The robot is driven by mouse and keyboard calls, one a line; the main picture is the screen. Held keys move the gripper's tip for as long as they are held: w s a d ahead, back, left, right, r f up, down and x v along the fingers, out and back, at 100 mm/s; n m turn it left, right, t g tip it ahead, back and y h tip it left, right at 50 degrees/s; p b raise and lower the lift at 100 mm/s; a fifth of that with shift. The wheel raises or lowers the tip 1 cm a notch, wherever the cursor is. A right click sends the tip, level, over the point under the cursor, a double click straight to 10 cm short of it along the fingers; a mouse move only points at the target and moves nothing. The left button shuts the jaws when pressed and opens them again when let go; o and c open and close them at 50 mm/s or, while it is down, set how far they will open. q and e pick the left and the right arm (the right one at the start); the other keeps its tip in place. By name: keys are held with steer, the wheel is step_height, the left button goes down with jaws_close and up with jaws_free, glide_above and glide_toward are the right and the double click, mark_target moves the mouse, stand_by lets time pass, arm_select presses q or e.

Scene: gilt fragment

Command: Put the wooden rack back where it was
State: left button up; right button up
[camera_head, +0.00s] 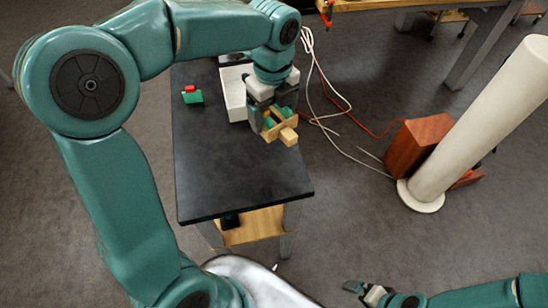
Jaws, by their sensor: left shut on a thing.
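My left gripper (272,116) is over the right side of a dark table (225,180). It is shut on a small light-wood piece, which looks like the wooden rack (288,136). The fingers hide part of the rack, and green shows close to it between the fingers. I cannot tell whether the rack touches the table top. My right gripper (365,291) is low at the bottom of the view, away from the table; its jaw opening is not clear.
A white box (234,98) stands on the table just left of my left gripper. A green block (193,98) with a red piece lies farther left. The table's front half is bare. White and red cables, a reddish-brown box (415,143) and a white column (480,120) are to the right.

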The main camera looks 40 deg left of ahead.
mark_target(274, 126)
arm_select(q)
step_height(274, 126, down, 17)
steer(key=shift+r, duration=0.1)
stand_by(0.3)
steer(key=shift+f, duration=0.3)
steer(key=o, duration=0.9)
steer(key=shift+w, duration=0.1)
step_height(274, 126, up, 13)
steer(key=shift+f, duration=0.2)
steer(key=shift+f, duration=0.1)
